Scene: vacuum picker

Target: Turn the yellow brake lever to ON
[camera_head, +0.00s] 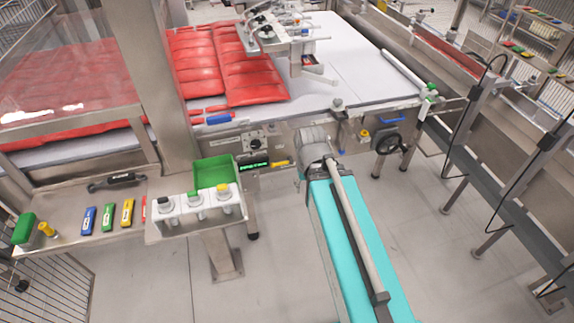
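A small yellow bar (281,163) sits on the machine's front panel, just right of a green-lit display (255,166) and left of my arm's grey joint. It may be the yellow brake lever, but it is too small to be sure, and I cannot read any ON mark or its setting. My teal arm reaches up from the bottom of the view to the front of the machine. My gripper cannot be made out; the end of the arm beyond the grey joint is hidden or out of view.
The conveyor (335,80) carries red packs (245,75) at left. A green bin (212,172) stands behind a white button box (195,208). A steel shelf (70,215) holds coloured items. A black handwheel (388,145) is right of my arm. The floor (275,260) below is clear.

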